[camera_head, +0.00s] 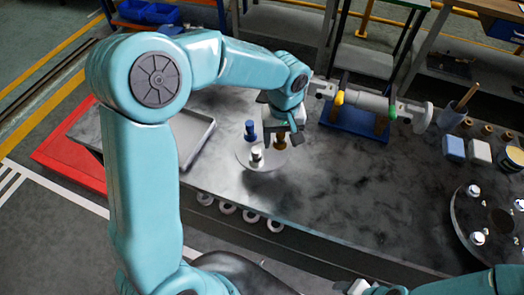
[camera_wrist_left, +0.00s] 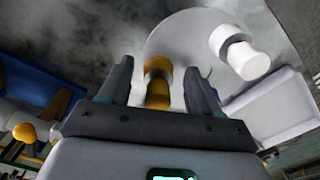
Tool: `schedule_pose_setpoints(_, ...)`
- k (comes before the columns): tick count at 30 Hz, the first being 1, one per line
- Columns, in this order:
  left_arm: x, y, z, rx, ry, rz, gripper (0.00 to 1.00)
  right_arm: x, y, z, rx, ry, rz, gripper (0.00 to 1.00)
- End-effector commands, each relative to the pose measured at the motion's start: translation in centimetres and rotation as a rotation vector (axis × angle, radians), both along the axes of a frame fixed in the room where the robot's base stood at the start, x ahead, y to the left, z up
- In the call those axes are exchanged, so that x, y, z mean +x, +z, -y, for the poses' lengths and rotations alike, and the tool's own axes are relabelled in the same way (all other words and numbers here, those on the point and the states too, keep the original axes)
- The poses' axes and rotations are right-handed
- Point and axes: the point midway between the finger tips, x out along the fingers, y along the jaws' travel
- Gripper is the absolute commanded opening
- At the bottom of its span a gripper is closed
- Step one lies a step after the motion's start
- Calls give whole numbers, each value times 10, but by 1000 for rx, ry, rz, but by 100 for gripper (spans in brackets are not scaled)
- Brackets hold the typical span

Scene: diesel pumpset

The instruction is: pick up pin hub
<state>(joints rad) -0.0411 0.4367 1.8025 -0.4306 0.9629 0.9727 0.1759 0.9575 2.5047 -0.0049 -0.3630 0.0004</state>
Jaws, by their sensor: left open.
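Three small stepped pieces stand on a pale round plate (camera_head: 246,156): a blue one (camera_head: 250,130), a white one (camera_head: 257,156) and a brass-coloured one (camera_head: 280,142). None carries a readable label, so I cannot tell from looks alone which is the pin hub. My left gripper (camera_head: 283,134) is over the brass-coloured piece. In the left wrist view, my left gripper (camera_wrist_left: 158,68) is open, with the brass-coloured piece (camera_wrist_left: 157,84) between its fingers and gaps on both sides. The white piece (camera_wrist_left: 238,52) stands outside the right-hand finger. My right gripper does not show.
A grey tray (camera_head: 197,146) lies left of the plate. A shaft assembly (camera_head: 365,101) rests on a blue stand (camera_head: 350,122) at the back. A dark disc (camera_head: 468,212) with shiny parts is at the right. The bench between is clear.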

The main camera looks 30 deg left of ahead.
Motion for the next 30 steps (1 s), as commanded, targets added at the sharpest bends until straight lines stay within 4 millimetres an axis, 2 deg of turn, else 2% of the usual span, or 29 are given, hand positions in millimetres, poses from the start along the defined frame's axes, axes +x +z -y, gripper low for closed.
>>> schedule_pose_setpoints(5,0,0,0,0,0,0,63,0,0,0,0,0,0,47)
schedule_pose_setpoints(9,0,0,0,0,0,0,18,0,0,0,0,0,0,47)
schedule_pose_setpoints(11,0,0,0,0,0,0,0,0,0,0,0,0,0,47)
schedule_pose_setpoints(30,0,2,0,0,1,4,0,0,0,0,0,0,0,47)
